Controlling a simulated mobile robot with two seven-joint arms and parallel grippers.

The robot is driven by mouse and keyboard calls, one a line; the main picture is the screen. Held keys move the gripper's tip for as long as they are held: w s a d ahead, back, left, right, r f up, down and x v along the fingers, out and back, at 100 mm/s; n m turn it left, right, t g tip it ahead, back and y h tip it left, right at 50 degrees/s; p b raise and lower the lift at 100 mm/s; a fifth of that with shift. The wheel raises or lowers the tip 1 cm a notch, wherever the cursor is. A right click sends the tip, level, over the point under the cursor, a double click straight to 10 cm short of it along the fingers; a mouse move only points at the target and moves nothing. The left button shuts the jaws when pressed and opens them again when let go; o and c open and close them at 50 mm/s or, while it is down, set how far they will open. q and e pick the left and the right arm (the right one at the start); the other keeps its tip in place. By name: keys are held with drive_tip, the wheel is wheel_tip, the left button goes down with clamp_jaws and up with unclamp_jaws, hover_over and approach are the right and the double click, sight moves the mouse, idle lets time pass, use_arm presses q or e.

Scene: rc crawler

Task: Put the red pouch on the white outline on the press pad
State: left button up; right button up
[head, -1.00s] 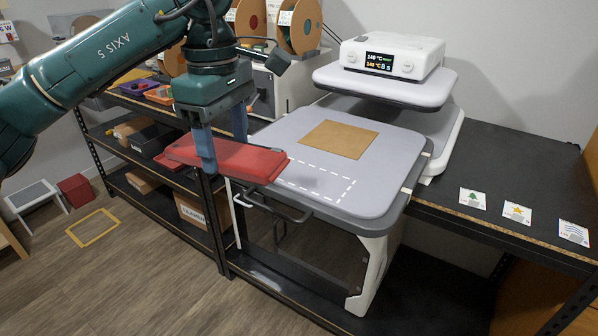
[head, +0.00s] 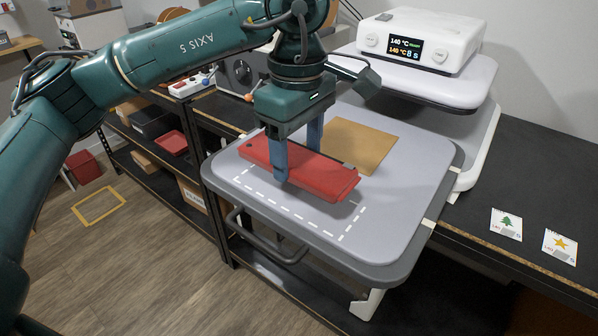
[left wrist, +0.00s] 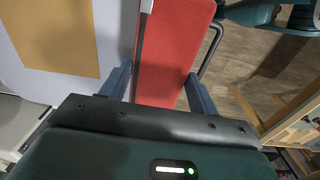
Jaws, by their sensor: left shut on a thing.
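The red pouch (head: 325,180) is a flat, long red piece held in my left gripper (head: 298,162), whose blue fingers close on its long sides. It is over the grey press pad (head: 405,185); a shadow beneath it suggests a small gap. The white dashed outline (head: 300,217) lies on the front part of the pad, and the pouch hides part of its far side. The pouch also shows between the fingers in the left wrist view (left wrist: 172,50). My right gripper is not in view.
A tan square sheet (head: 362,143) lies on the pad behind the pouch. The raised upper plate of the press (head: 450,85) hangs behind, under the white control box (head: 425,35). A handle (head: 265,240) juts out in front.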

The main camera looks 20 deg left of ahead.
sight(298, 195)
use_arm(q)
drive_tip(key=shift+f, duration=0.8)
wheel_tip(298, 195, down, 3)
drive_tip(key=shift+f, duration=0.2)
drive_tip(key=shift+f, duration=0.2)
drive_tip(key=o, duration=1)
drive_tip(key=shift+c, duration=0.2)
drive_tip(key=shift+r, duration=0.15)
